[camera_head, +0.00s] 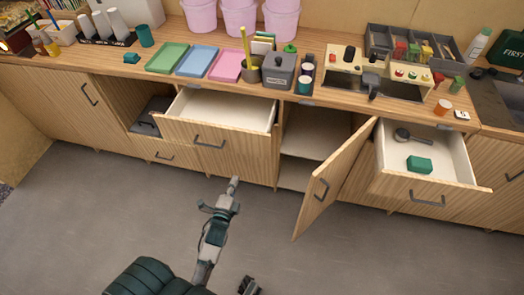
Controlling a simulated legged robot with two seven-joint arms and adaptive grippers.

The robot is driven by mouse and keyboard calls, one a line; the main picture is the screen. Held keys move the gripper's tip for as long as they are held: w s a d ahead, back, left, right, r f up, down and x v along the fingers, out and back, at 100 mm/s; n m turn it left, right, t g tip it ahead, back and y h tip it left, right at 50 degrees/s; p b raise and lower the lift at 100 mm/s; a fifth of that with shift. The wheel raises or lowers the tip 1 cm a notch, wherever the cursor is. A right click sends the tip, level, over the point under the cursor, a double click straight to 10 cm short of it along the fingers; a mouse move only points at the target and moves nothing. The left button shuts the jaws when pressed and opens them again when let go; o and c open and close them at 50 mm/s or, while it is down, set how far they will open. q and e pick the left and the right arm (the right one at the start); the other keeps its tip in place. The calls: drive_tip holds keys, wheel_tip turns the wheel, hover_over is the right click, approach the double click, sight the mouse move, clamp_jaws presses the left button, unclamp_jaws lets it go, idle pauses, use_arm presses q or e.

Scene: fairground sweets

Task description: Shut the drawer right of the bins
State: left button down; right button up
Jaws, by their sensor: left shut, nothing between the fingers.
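Two drawers stand open in the wooden counter. The left open drawer (217,138) is pulled out and looks empty. The right open drawer (430,192) is also pulled out and holds a green box (419,165) and a dark round-headed utensil (412,137).
A cabinet door (335,180) hangs open between the two drawers and juts out over the floor. Trays, tins and a toy-like machine (376,75) crowd the worktop (120,62). The grey floor (130,200) in front is clear.

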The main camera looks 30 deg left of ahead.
use_arm(q)
approach(244, 145)
drive_tip(key=x, duration=0.2)
drive_tip(key=b+x, duration=0.1)
drive_tip(key=x, duration=0.2)
drive_tip(key=shift+w+d+b, duration=0.3)
drive_tip(key=shift+w, duration=0.15)
drive_tip(key=shift+w+a, duration=0.15)
drive_tip(key=shift+w, duration=0.45)
drive_tip(key=shift+w+a+f, duration=0.1)
drive_tip(key=shift+a, duration=0.35)
use_arm(e)
drive_tip(key=shift+t, duration=0.3)
drive_tip(key=shift+s+a+r, duration=0.1)
drive_tip(key=shift+a+r, duration=0.05)
drive_tip(key=shift+r, duration=0.8)
drive_tip(key=shift+s+a+r, duration=0.1)
drive_tip(key=shift+a+r, duration=0.1)
drive_tip(key=shift+r, duration=0.75)
drive_tip(key=shift+a+r, duration=0.15)
drive_tip(key=shift+r, duration=0.8)
